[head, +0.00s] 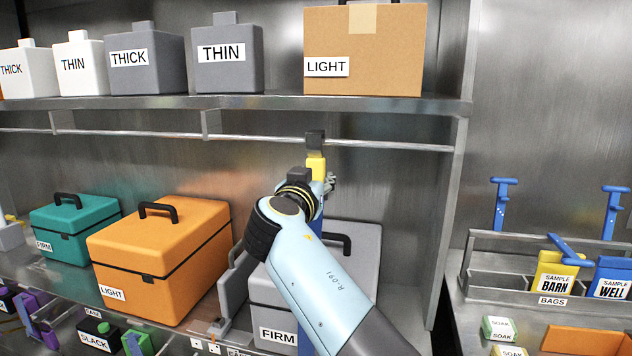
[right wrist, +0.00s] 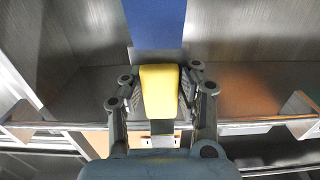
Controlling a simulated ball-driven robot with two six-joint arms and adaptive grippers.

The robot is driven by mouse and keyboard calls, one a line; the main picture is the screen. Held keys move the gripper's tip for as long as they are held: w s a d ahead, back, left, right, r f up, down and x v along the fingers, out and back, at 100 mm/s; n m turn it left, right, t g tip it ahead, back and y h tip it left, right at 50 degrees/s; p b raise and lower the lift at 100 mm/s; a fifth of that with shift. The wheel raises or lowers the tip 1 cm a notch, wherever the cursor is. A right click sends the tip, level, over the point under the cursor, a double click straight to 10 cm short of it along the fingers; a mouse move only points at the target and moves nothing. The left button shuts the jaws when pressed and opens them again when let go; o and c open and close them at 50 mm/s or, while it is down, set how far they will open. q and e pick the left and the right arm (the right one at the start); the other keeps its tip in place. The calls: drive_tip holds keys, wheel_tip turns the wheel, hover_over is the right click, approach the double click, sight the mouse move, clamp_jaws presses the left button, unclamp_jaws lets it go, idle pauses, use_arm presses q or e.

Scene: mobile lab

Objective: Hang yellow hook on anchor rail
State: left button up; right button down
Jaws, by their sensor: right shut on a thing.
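The yellow hook (head: 316,168) is held upright in my right gripper (head: 318,184), under the upper shelf. Its dark top end (head: 315,141) overlaps the anchor rail (head: 390,146) in the head view; I cannot tell whether it is around the rail or in front of it. A blue strip (head: 333,218) shows below the yellow part, partly behind my arm. In the right wrist view the yellow part (right wrist: 159,92) sits between the fingers, with the blue strip (right wrist: 157,25) beyond it. My left gripper is not in view.
A cardboard box (head: 365,60) and several jugs (head: 227,60) stand on the shelf above. An orange case (head: 150,270), a teal case (head: 75,225) and a grey case (head: 350,240) stand below. A side wall (head: 462,180) closes the bay at right.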

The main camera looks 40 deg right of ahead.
drive_tip(key=shift+w+d+f, duration=0.1)
drive_tip(key=shift+d+f, duration=0.05)
drive_tip(key=shift+d, duration=0.15)
drive_tip(key=c, duration=1)
unclamp_jaws()
drive_tip(key=shift+o, duration=0.4)
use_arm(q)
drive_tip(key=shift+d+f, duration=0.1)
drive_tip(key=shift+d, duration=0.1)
